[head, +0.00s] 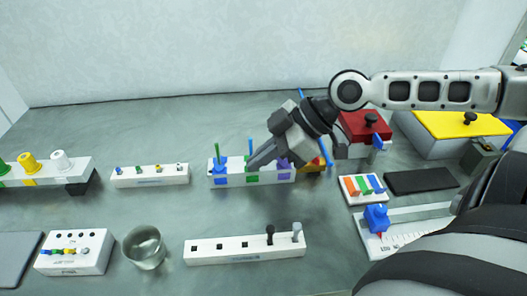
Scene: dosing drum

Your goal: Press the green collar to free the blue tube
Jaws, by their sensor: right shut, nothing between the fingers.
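A white block (236,180) stands mid-table with blue, green and purple patches on its front. A green tube (217,153) stands upright in a blue collar (220,169) at its left end. A thin blue tube (250,147) stands upright at the middle, above the green patch (252,178). A purple collar (283,163) is at the right end. My right gripper (254,163) is shut and empty, its tips pointing down-left at the block's middle. It hides the green collar, so I cannot tell whether it touches it. My left gripper is out of view.
A small white block (150,176) stands left and a long white rack (225,250) in front, with a metal cup (144,247) beside it. Red (362,125) and yellow (455,123) lidded boxes stand right. A blue rod (326,152) shows behind my right gripper.

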